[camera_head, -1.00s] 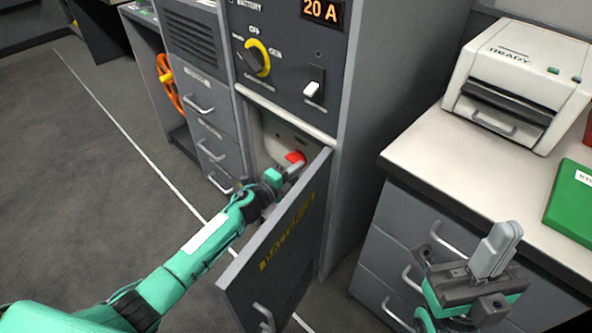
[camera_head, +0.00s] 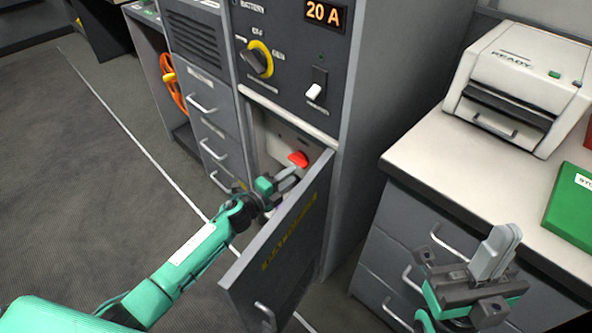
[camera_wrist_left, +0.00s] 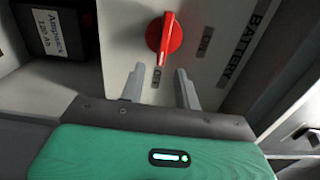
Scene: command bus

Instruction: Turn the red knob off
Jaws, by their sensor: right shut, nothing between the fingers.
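The red knob (camera_head: 298,159) sits on a pale panel inside the open compartment of the grey cabinet. In the left wrist view the red knob (camera_wrist_left: 164,39) has its handle roughly upright, its lower end near the "OFF" label (camera_wrist_left: 156,78); an "ON" label (camera_wrist_left: 206,42) is to its right. My left gripper (camera_head: 284,182) is inside the compartment opening, in front of and below the knob. Its fingers (camera_wrist_left: 158,86) are apart, with nothing between them, and do not touch the knob. My right gripper (camera_head: 497,250) is shut and empty by the right-hand drawers.
The open compartment door (camera_head: 280,250) stands close to the right of my left gripper. Above are a yellow-ringed selector (camera_head: 258,59) and a white switch (camera_head: 315,90). A black battery box (camera_wrist_left: 58,32) is left of the panel. A printer (camera_head: 520,85) stands on the right counter.

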